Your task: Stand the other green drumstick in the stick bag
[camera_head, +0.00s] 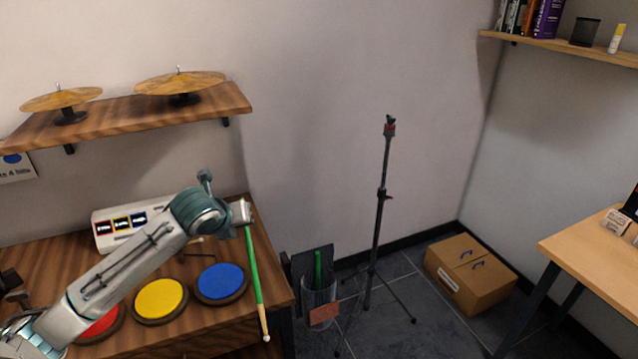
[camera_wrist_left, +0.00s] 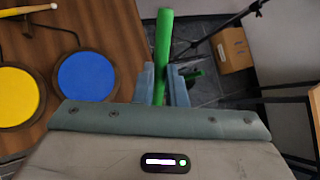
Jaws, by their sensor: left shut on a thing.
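My left gripper (camera_head: 246,216) is shut on a green drumstick (camera_head: 254,275), near its upper end. The drumstick hangs down, slightly tilted, with its pale tip low over the table's right edge. In the left wrist view the green drumstick (camera_wrist_left: 163,45) passes between the fingers of the left gripper (camera_wrist_left: 163,85). The stick bag (camera_head: 320,296) is to the right of the table, with a clear front and a brown patch. Another green drumstick (camera_head: 317,266) stands in it. The held drumstick is left of the bag and apart from it. My right gripper is not in view.
Red, yellow (camera_head: 160,299) and blue (camera_head: 221,282) drum pads lie on the wooden table, with a white box (camera_head: 118,228) behind. A dark stand (camera_head: 378,220) rises right of the bag. A cardboard box (camera_head: 470,272) sits on the floor. Cymbals rest on a shelf (camera_head: 140,112) above.

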